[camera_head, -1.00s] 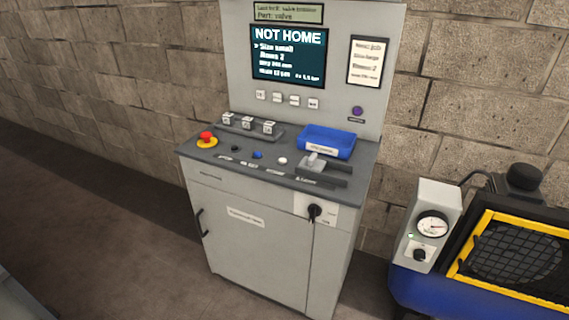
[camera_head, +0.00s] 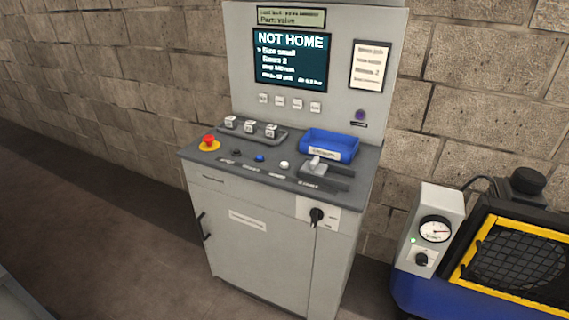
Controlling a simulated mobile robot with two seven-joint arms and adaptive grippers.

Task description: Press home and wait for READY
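The grey control cabinet (camera_head: 247,245) stands against the block wall. Its upright panel carries a dark screen (camera_head: 290,60) that reads "NOT HOME" with smaller lines below. On the desk are a red emergency stop (camera_head: 208,141) on a yellow base, a black button (camera_head: 237,152), a blue button (camera_head: 259,158) and a white button (camera_head: 284,165). The labels under the buttons are too small to read, so I cannot tell which is home. A light grey lever (camera_head: 315,162) sits to the right of them. Neither of my grippers is in view.
A blue tray (camera_head: 329,144) and several white cubes in a rack (camera_head: 250,128) sit on the desk. A black rotary switch (camera_head: 317,216) is on the cabinet front. A blue machine with a gauge (camera_head: 434,229) stands at the right.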

